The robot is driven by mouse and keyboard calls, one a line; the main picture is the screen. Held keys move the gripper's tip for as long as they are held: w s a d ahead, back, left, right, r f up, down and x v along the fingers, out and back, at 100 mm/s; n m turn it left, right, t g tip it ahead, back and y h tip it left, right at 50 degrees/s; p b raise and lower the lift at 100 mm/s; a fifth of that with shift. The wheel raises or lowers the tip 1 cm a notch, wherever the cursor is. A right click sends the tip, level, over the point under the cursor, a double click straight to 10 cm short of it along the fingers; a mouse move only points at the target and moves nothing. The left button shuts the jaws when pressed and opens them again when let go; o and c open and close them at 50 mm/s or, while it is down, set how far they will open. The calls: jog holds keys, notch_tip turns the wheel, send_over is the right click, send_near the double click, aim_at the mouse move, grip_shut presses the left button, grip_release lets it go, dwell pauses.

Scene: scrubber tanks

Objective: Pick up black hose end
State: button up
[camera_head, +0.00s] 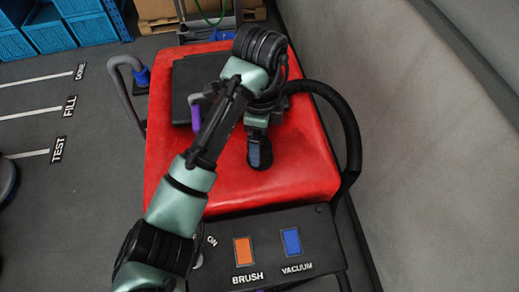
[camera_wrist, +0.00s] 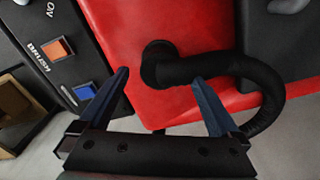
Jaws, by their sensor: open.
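The black hose end (camera_wrist: 157,60) is a round cuff sitting against the red tank top (camera_wrist: 125,35) in the wrist view. The black hose (camera_wrist: 262,82) runs right from it and curls back below. In the head view the hose (camera_head: 350,135) loops around the tank's right side, and its end is hidden by my arm. My gripper (camera_wrist: 160,76) is open and empty. In the wrist view its blue fingertips lie on either side of the hose end, with gaps, and the right tip is close to the hose. In the head view my gripper (camera_head: 259,157) is over the red tank.
A control panel (camera_head: 265,255) with orange and blue switches stands in front of the tank. A black lid (camera_head: 183,85) and a purple handle (camera_head: 196,118) are on the tank's left. A grey wall (camera_head: 430,130) rises at the right. Blue crates (camera_head: 50,35) stand at the back left.

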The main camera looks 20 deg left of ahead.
jog(key=shift+s+f+p, duration=0.1)
jog(key=shift+f+p, duration=0.5)
jog(key=shift+p, duration=0.1)
jog(key=shift+f, duration=1.3)
grip_shut()
